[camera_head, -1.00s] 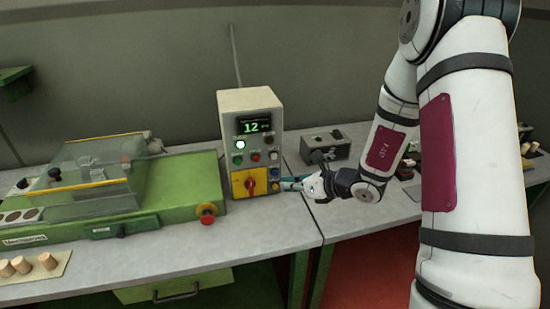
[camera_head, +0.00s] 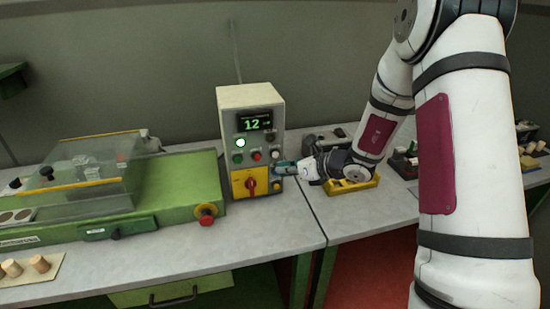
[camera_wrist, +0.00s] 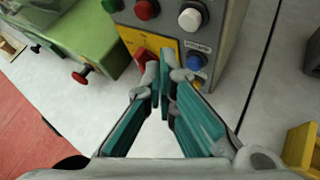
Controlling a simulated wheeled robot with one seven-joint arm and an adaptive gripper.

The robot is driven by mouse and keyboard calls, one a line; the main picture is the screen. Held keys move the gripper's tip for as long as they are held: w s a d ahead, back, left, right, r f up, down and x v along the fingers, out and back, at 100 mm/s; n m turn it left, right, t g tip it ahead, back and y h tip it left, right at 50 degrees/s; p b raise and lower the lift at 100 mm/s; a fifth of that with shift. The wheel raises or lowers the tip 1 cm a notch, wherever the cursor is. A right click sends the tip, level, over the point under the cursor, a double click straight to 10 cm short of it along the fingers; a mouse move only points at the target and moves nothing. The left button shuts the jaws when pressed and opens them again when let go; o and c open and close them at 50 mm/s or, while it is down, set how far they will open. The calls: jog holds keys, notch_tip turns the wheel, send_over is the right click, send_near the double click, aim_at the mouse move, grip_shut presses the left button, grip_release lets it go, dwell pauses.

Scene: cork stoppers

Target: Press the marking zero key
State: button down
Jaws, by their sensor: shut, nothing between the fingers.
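A beige control box (camera_head: 231,122) with a lit display reading 12 stands at the bench's back, left of my gripper. Its front carries green (camera_wrist: 111,5), red (camera_wrist: 146,8) and white (camera_wrist: 191,17) buttons, with a blue button (camera_wrist: 196,62) and a yellow button (camera_head: 277,186) below the white one. A label above the blue button is too small to read, so I cannot tell which key is marking zero. My gripper (camera_wrist: 166,78) is shut and empty, its teal fingertips close to the panel near the blue button. Contact cannot be told.
A red rotary switch (camera_head: 250,184) sits on a yellow plate left of the fingers. A green machine (camera_head: 180,180) with a clear cover and red stop button (camera_head: 207,217) stands to the left. A yellow tray (camera_head: 352,187) lies right of the box.

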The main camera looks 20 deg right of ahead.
jog(key=shift+w+b, duration=0.35)
jog(key=shift+w, duration=0.7)
jog(key=shift+w, duration=0.15)
dwell(0.6)
jog(key=shift+w, duration=0.25)
jog(key=shift+w+b, duration=0.4)
jog(key=shift+w, duration=0.05)
dwell(0.8)
jog(key=shift+s+p, duration=0.3)
jog(key=shift+s, duration=0.6)
jog(key=shift+s+p, duration=0.75)
jog(key=shift+s, duration=1.75)
